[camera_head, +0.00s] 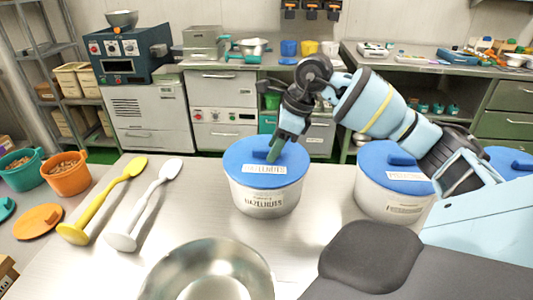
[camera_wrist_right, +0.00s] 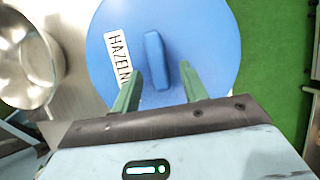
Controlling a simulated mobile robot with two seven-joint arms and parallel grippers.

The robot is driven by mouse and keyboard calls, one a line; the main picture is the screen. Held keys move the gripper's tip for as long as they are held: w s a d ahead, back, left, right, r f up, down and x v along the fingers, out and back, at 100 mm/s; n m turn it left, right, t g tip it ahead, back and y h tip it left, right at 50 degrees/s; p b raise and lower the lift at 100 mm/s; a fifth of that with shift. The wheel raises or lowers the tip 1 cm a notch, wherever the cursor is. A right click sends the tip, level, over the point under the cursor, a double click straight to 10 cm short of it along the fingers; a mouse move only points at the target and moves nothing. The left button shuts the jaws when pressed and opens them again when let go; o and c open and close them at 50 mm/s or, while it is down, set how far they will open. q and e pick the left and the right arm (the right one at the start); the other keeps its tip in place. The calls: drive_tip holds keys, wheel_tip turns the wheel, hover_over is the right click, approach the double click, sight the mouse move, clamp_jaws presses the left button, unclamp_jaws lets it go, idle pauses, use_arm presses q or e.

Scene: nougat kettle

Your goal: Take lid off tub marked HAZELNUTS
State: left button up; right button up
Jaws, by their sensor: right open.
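The tub marked HAZELNUTS (camera_head: 265,200) stands upright on the metal table, white with a blue lid (camera_head: 240,157) on top. The lid has a raised blue handle bar and a white label; in the right wrist view the lid (camera_wrist_right: 205,40) fills the middle, with its handle (camera_wrist_right: 156,60) upright in the picture. My right gripper (camera_head: 275,150) points down over the lid at the handle. In the right wrist view its green fingers (camera_wrist_right: 160,88) are apart, one on each side of the handle's lower end. Contact with the handle cannot be told. My left gripper is not in view.
A second blue-lidded tub (camera_head: 385,200) stands to the right, under my right arm. A metal bowl (camera_head: 205,270) sits in front. Yellow (camera_head: 104,198) and white (camera_head: 146,203) spoons lie left. An orange bucket (camera_head: 67,178) stands farther left. Bare table lies between spoons and tub.

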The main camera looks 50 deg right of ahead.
sight(267, 150)
clamp_jaws()
idle(0.3)
drive_tip(key=shift+r, duration=0.1)
drive_tip(key=shift+r, duration=0.5)
drive_tip(key=shift+s+a+r, duration=0.1)
drive_tip(key=shift+a+r, duration=0.05)
drive_tip(key=shift+r, duration=0.45)
drive_tip(key=shift+s+a+r, duration=0.1)
drive_tip(key=shift+a+r, duration=0.05)
drive_tip(key=shift+r, duration=0.4)
drive_tip(key=s+a+r+b, duration=0.1)
drive_tip(key=s+a, duration=0.8)
drive_tip(key=a, duration=0.3)
drive_tip(key=shift+s+r, duration=0.15)
drive_tip(key=shift+r, duration=0.1)
drive_tip(key=shift+a+r, duration=0.1)
